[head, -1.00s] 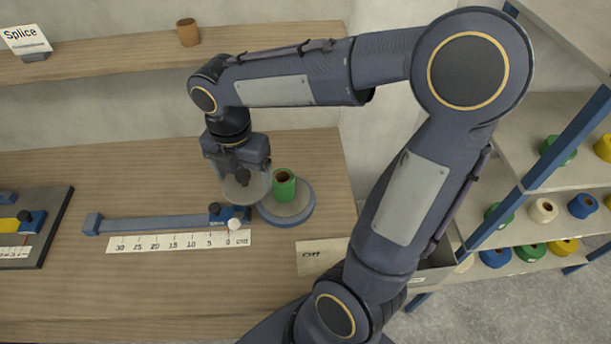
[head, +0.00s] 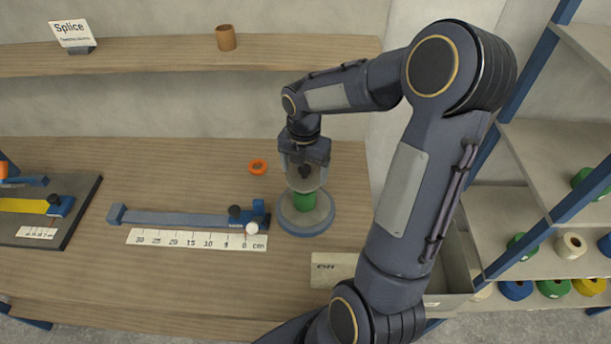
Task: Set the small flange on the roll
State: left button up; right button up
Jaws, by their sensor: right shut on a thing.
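The green roll (head: 300,178) stands on a round grey-blue disc (head: 306,222) on the table, partly hidden by my right gripper (head: 304,178). That gripper points down from above, over the roll. It is shut on a small dark piece (head: 305,171), likely the small flange, mostly hidden between the see-through jaws. I cannot tell whether the piece touches the roll. My left gripper is not in view.
A blue bar fixture (head: 180,218) with a ruler (head: 190,239) lies left of the disc. A dark board (head: 85,205) is at far left. A paper card (head: 334,268) lies in front right. Shelves with tape rolls (head: 516,290) stand at right.

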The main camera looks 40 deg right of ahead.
aim_at(305, 177)
jog(key=shift+w+d+f+b, duration=0.1)
jog(key=shift+d+f+b, duration=0.1)
jog(key=shift+f+b, duration=1.25)
jog(key=shift+f+p, duration=0.3)
jog(key=shift+f, duration=0.3)
jog(key=o, duration=1)
jog(key=shift+r, duration=0.15)
